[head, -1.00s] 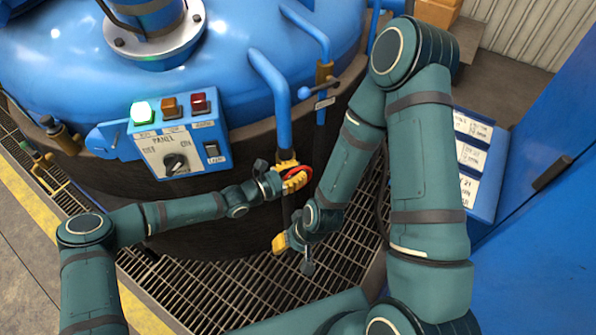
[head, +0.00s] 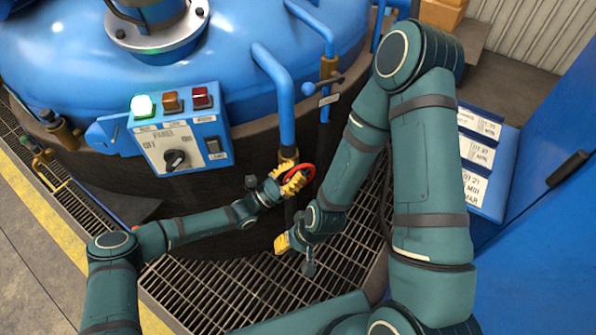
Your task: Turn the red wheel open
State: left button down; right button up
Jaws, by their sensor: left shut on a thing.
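The red wheel (head: 308,171) sits on a brass valve (head: 288,160) at the lower end of a blue pipe (head: 280,95), in front of the dark furnace wall. My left gripper (head: 294,183), with yellow fingers, is shut on the wheel's left rim and hides part of it. The right part of the rim shows clear of the fingers. My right gripper (head: 284,243) hangs low over the floor grating, below the wheel and apart from it. Its yellow fingertips show, but the gap between them is too small to tell.
A control panel (head: 178,140) with a lit green lamp stands left of the pipe. A second blue pipe with a lever valve (head: 325,83) is behind the wheel to the right. A blue cabinet (head: 540,200) bounds the right side. Floor grating (head: 235,285) lies below.

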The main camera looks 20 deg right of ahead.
pick_arm(q)
jog(key=shift+a+h, duration=0.15)
jog(key=shift+h, duration=0.75)
jog(key=c, duration=1.2)
grip_release()
jog(key=v, duration=1.2)
jog(key=shift+s+f, duration=0.1)
